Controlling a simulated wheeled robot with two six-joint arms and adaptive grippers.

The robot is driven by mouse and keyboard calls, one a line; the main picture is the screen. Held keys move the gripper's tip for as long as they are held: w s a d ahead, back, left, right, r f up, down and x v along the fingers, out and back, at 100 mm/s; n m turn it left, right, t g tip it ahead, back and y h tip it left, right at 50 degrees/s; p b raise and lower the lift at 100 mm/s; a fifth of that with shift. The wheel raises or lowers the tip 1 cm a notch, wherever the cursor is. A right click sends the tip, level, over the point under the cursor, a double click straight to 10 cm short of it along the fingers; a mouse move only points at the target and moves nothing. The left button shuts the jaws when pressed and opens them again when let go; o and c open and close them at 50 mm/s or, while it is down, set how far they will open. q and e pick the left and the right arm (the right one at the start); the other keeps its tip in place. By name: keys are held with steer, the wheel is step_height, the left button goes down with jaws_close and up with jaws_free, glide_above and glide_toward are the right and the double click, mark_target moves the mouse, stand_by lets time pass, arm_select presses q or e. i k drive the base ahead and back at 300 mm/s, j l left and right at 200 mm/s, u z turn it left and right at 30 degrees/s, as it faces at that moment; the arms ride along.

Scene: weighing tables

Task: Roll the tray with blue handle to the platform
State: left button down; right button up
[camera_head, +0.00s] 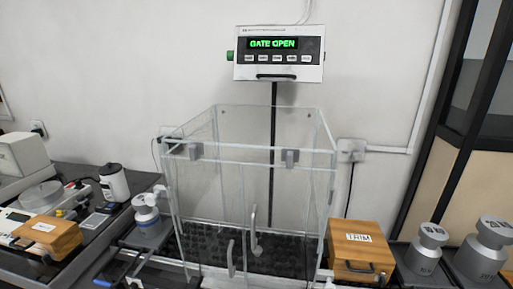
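The platform (205,240) is a dark, bumpy bed inside a clear-walled enclosure (225,150) in the middle of the head view. Two upright grey handles (254,230) are on the enclosure's front. The display (275,44) above it reads GATE OPEN. I cannot make out a blue handle on any tray. A grey weight (148,222) with a bluish band stands just left of the enclosure on a dark surface, which may be a tray. Neither of my grippers shows in this view.
A wooden box marked TRIM (358,262) stands right of the enclosure. Grey weights (427,250) stand farther right, the larger one (485,250) near the edge. The left table holds another wooden box (50,236), a white canister (114,183) and clutter.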

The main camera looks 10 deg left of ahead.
mark_target(133, 238)
steer(key=u, duration=1.65)
